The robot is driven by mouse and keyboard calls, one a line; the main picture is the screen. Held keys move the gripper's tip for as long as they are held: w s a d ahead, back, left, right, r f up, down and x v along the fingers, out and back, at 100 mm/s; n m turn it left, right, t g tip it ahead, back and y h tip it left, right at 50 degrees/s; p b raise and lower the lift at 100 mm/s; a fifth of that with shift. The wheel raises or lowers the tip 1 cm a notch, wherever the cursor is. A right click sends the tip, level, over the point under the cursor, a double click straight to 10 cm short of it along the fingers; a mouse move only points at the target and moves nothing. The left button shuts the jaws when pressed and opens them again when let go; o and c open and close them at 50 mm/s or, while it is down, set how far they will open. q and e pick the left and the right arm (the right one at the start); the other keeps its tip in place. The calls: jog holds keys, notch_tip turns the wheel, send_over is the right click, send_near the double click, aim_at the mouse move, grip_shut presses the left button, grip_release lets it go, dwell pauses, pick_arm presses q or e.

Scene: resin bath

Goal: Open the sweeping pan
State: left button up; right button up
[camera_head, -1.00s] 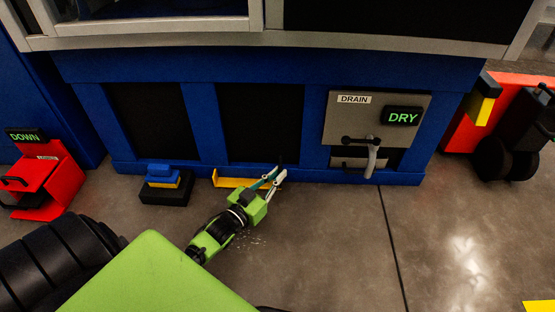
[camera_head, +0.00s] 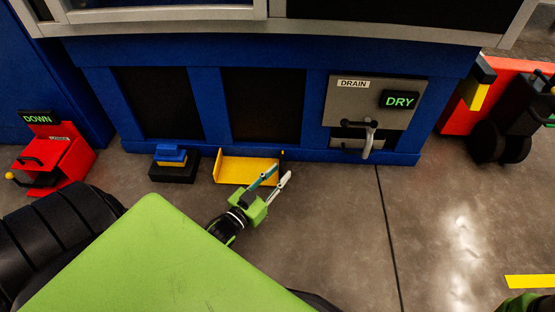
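The yellow sweeping pan (camera_head: 240,170) is a shallow tray on the floor at the foot of the blue cabinet. It sticks out from under the cabinet's front, between the floor switch and the drain panel. My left gripper (camera_head: 282,172) is at the pan's front right corner. Its two fingers are visibly apart, one over the pan's right end and one just outside it. I cannot tell whether they touch the pan wall.
A black block with a blue and yellow top (camera_head: 171,161) sits left of the pan. The grey drain panel (camera_head: 350,105) with a lever is to the right. A red unit (camera_head: 62,160) stands far left.

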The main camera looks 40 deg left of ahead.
pick_arm(q)
jog(key=s, duration=1.2)
jog(key=shift+a, duration=0.25)
